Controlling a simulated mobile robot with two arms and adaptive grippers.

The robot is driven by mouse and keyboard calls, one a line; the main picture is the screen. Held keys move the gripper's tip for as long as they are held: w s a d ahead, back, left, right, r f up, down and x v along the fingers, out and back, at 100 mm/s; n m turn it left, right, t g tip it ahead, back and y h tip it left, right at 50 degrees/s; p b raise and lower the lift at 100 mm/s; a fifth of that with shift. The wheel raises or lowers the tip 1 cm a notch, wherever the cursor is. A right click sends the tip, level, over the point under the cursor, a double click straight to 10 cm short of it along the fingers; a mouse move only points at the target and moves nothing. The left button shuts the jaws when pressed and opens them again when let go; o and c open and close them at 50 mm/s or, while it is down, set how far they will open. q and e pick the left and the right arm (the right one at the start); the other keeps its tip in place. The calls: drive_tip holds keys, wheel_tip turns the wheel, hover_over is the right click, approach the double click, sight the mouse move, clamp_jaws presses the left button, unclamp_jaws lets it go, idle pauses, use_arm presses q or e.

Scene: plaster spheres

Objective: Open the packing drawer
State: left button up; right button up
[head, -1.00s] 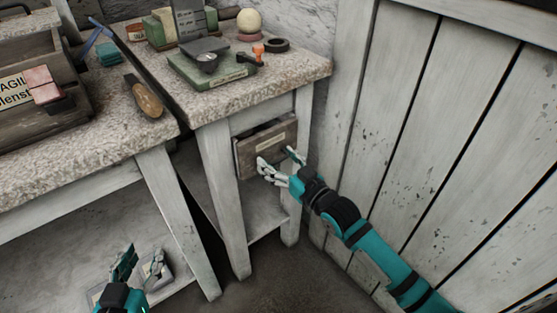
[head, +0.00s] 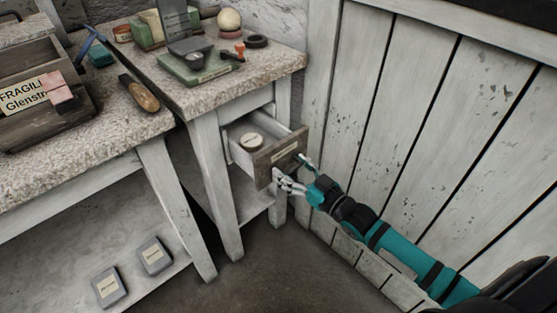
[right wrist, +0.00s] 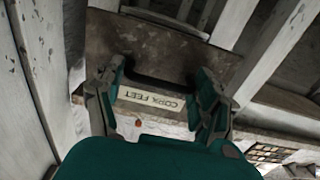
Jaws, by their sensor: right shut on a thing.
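The packing drawer (head: 284,149) stands pulled out of the small side table, its inside showing. In the right wrist view the fingers (right wrist: 158,88) stand on both sides of the labelled drawer front (right wrist: 150,99). My left gripper is not in view.
The side table's stone top (head: 250,78) carries a green scale-like device (head: 195,68), a pale sphere (head: 229,19) and a black ring (head: 256,41). A plank wall (head: 400,110) stands close at the right. Two grey boxes (head: 154,256) lie on the left bench's lower shelf.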

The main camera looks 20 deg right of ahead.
drive_tip(key=shift+r+p+v, duration=0.25)
drive_tip(key=shift+p+v, duration=0.35)
drive_tip(key=shift+v, duration=0.55)
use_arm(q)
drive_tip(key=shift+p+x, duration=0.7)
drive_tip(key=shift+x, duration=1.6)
use_arm(e)
drive_tip(key=shift+v, duration=1.45)
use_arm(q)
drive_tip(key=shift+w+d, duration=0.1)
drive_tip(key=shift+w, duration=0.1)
use_arm(e)
drive_tip(key=shift+f, duration=0.1)
drive_tip(key=o, duration=1.5)
drive_tip(key=shift+f, duration=0.1)
drive_tip(key=v, duration=1.2)
